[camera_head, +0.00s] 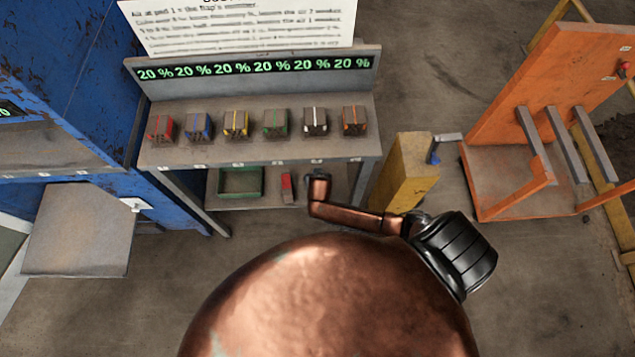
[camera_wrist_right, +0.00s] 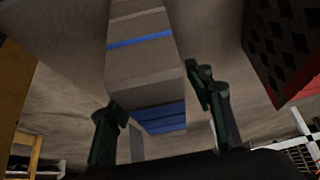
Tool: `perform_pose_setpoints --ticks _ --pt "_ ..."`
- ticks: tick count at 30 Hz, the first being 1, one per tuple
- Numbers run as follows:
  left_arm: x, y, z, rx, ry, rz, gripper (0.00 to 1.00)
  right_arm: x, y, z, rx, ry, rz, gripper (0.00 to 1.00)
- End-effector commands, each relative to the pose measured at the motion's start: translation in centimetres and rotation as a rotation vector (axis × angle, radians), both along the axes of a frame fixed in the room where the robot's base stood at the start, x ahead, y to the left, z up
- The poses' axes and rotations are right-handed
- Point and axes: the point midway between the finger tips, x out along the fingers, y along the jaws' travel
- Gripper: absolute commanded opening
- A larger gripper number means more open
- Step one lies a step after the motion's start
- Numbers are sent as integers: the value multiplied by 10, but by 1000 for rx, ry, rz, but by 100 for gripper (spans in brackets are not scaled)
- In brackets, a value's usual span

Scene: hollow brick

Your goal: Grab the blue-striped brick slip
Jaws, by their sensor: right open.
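In the right wrist view, a grey-brown block with a blue stripe across it (camera_wrist_right: 140,43), the blue-striped slip, fills the upper middle. A blue face (camera_wrist_right: 162,118) shows at its near lower end. My right gripper (camera_wrist_right: 158,108) is open, one dark finger on each side of that near end. I cannot tell whether either finger touches it. In the head view my copper right arm reaches toward the lower shelf, and its fingers cannot be made out there. A blue-marked hollow brick (camera_head: 198,125) stands second from the left on the upper shelf. My left gripper is not in view.
The grey rack (camera_head: 250,153) holds a row of colour-marked bricks. Its lower shelf holds a green tray (camera_head: 241,183) and a red piece (camera_head: 287,187). A yellow post (camera_head: 405,170) and an orange stand (camera_head: 508,185) are at right. A dark perforated block (camera_wrist_right: 283,45) is at the wrist view's right.

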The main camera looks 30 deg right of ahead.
Motion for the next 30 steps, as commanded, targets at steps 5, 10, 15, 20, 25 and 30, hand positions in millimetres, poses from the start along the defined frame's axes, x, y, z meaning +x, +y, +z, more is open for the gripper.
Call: perform_pose_setpoints --ticks 5,10,15,20,25,30 --pt "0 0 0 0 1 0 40 0 0 0 0 0 0 39" --pt "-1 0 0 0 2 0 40 0 0 0 0 0 0 28" --pt "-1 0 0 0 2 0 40 0 0 0 0 0 0 16" --pt "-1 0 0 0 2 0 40 0 0 0 0 0 0 5" --pt "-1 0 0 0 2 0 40 0 0 1 -1 -1 0 1" --pt "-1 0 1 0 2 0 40 0 0 2 0 -1 -1 1"
